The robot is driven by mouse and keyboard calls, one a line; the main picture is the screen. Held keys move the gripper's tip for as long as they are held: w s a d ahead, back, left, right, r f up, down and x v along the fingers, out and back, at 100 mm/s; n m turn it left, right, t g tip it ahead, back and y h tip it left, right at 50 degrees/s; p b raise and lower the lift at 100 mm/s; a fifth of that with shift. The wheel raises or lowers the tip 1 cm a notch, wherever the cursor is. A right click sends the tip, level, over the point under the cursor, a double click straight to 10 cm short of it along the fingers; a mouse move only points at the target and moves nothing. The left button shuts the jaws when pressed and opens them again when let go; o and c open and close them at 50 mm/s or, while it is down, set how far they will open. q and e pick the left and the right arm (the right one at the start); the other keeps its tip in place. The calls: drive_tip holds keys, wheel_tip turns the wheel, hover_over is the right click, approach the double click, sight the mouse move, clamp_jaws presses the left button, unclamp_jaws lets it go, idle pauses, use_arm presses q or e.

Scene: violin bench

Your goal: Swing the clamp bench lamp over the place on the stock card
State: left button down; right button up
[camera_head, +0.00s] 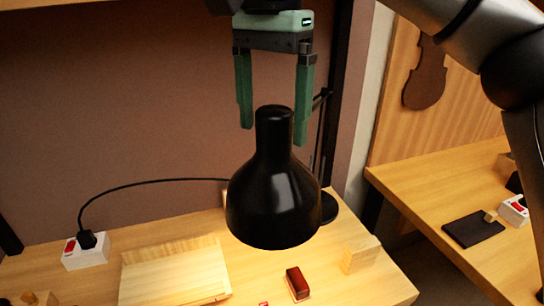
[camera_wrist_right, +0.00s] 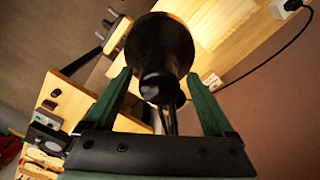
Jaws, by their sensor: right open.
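The clamp bench lamp (camera_head: 272,195) has a glossy black bell shade with a narrow neck on top. It hangs over the bench, and its thin stand rises behind it from a round black base. My right gripper (camera_head: 273,133) points down with its green fingers open, one on each side of the neck's top. In the right wrist view the lamp (camera_wrist_right: 160,50) shows between and beyond the open fingers (camera_wrist_right: 158,78). I cannot tell whether a finger touches it. I cannot make out the stock card for certain. My left gripper is out of view.
A pale wooden board (camera_head: 175,273) lies on the bench at lower left. A white power socket (camera_head: 86,251) has a black cable. A dark red block (camera_head: 297,284) and a wooden block (camera_head: 361,256) lie right of centre. Another bench (camera_head: 450,210) stands at right.

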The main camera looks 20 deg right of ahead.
sight(272, 141)
drive_tip(key=shift+f, duration=1.85)
drive_tip(key=shift+c, duration=0.4)
clamp_jaws()
